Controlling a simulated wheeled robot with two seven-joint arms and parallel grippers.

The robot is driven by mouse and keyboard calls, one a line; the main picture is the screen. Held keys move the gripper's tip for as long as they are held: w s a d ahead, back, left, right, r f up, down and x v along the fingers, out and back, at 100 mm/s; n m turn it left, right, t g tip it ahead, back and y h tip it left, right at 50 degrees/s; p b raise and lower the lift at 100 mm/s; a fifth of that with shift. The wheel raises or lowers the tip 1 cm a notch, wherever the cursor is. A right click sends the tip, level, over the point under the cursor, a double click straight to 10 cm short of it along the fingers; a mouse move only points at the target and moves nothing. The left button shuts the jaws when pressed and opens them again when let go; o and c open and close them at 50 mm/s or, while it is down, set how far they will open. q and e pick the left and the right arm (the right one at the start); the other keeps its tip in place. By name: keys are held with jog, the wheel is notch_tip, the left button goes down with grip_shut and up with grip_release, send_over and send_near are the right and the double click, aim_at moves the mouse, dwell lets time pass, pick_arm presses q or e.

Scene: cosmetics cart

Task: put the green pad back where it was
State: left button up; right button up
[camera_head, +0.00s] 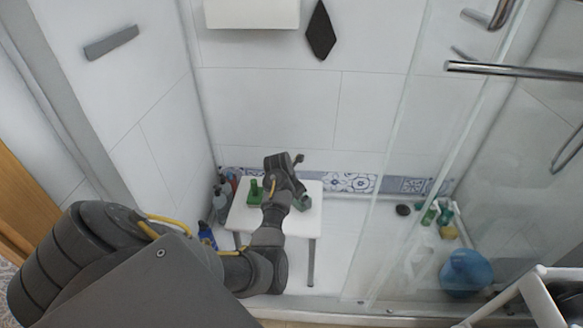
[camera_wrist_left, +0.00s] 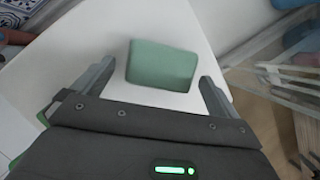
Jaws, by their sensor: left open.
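The green pad (camera_wrist_left: 162,66) is a pale green block on the white top (camera_wrist_left: 120,30) of a small stand. It also shows in the head view (camera_head: 303,202), near the right side of the white top (camera_head: 238,217). My left gripper (camera_wrist_left: 157,74) is open, with one finger to each side of the pad in the wrist view. The pad lies ahead of and partly between the fingertips. Clear gaps show on both sides, so the gripper does not grip it. In the head view my left gripper (camera_head: 298,186) is above the stand, partly hidden by its own wrist. My right gripper is not in view.
A brighter green object (camera_head: 256,193) stands on the left of the white top. Several bottles (camera_head: 221,203) stand left of the stand against the wall. A glass panel (camera_head: 400,170) rises to the right, with a blue round object (camera_head: 466,271) beyond it.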

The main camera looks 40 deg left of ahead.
pick_arm(q)
jog(key=d+p+v, duration=0.1)
jog(key=p+v, duration=0.1)
jog(key=v, duration=0.8)
jog(key=s+d+f+n, duration=0.6)
jog(key=s+f+n, duration=0.4)
jog(key=n, duration=0.1)
jog(key=s+d+f+n+g, duration=0.1)
jog(key=s+d+f+n, duration=0.6)
jog(key=s+f+n, duration=0.4)
jog(key=s+d+f+n+g, duration=0.1)
jog(key=s+d+f+n, duration=0.6)
jog(key=s+f+n, duration=0.3)
jog(key=s+n, duration=0.1)
jog(key=n, duration=0.2)
jog(key=shift+f+y, duration=0.3)
jog(key=shift+f, duration=0.1)
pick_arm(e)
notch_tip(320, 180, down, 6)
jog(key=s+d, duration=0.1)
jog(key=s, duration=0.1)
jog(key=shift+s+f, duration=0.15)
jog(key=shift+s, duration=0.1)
pick_arm(q)
jog(key=shift+d, duration=0.1)
